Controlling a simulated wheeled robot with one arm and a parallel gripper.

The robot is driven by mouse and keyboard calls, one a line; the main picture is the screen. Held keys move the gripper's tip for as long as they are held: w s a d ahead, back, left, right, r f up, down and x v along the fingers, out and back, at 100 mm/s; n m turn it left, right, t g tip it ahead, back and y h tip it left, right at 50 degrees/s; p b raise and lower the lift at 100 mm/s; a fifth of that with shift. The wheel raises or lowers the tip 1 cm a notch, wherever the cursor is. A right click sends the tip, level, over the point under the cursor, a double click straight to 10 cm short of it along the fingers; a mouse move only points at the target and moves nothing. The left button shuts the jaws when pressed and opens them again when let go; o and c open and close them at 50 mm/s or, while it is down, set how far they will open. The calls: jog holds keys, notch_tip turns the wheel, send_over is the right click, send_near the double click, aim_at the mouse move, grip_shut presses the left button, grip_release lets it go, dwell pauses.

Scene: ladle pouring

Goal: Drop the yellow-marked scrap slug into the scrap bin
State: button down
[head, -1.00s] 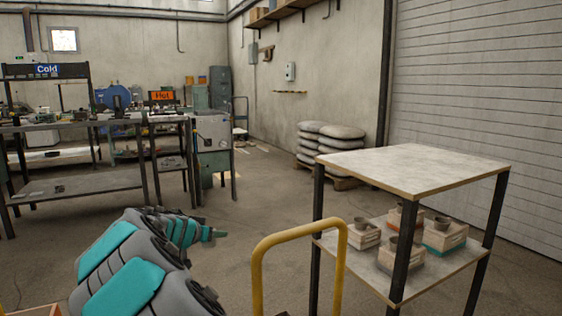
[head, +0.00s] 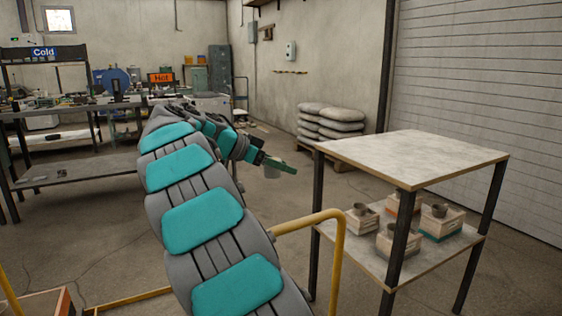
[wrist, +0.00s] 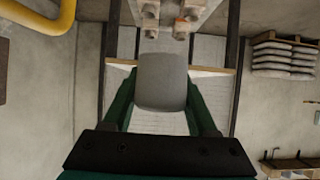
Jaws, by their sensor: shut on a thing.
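My gripper (head: 281,165) is at the end of my raised arm, in front of the near left side of the two-tier table in the head view. Its green fingers are shut on a plain grey rounded piece (head: 271,171), which hangs in the air. In the wrist view the grey piece (wrist: 161,80) sits between the two fingers (wrist: 161,108). I see no yellow mark on it, so I cannot tell whether it is the scrap slug. I cannot make out a scrap bin in either view.
The two-tier table (head: 410,158) has a bare top; its lower shelf holds several boxes with small cups (head: 440,218). A yellow rail (head: 338,262) stands in front. Sacks (head: 331,122) are stacked behind. The "Hot" (head: 161,78) and "Cold" (head: 43,53) signs stand over workbenches at left.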

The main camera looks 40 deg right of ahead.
jog(key=shift+f, duration=2.15)
jog(key=shift+c, duration=0.6)
grip_release()
jog(key=shift+a, duration=0.1)
jog(key=b+v, duration=0.1)
jog(key=v, duration=0.6)
jog(key=shift+a, duration=0.3)
jog(key=shift+w+a+r, duration=0.1)
jog(key=shift+r, duration=0.05)
